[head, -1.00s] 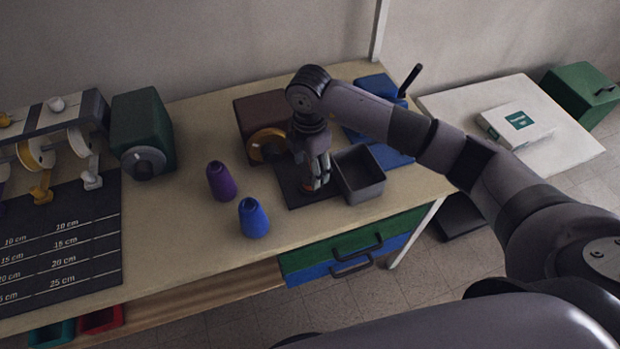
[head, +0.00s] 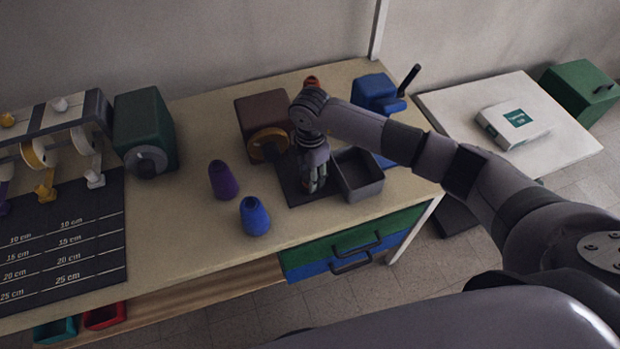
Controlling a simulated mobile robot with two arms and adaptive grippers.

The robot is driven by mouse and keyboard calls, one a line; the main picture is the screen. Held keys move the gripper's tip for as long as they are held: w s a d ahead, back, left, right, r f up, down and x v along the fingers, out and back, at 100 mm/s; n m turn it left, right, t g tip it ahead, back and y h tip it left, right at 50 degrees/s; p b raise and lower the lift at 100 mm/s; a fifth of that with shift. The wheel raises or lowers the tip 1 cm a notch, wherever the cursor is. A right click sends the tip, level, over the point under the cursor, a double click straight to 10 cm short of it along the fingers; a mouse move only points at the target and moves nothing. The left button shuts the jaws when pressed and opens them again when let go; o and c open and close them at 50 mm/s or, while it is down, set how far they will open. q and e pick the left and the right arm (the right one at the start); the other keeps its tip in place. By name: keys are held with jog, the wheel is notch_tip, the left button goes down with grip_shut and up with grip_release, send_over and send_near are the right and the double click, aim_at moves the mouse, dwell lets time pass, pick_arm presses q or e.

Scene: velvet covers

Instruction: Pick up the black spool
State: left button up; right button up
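I cannot make out a black spool in the head view; it may be hidden by my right gripper or blend with the dark surfaces. My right gripper (head: 314,188) points down over a small dark mat (head: 294,197), between a brown box with an orange-gold wheel (head: 262,118) and a grey open bin (head: 366,190). Its fingers are small and dark here, so I cannot tell whether they are open or hold anything. My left gripper is out of view.
A green machine (head: 145,128), a blue cranked device (head: 376,92) and a marked black mat (head: 70,240) are also on the table. The front middle tabletop is clear.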

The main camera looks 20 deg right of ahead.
jog(key=c, duration=0.3)
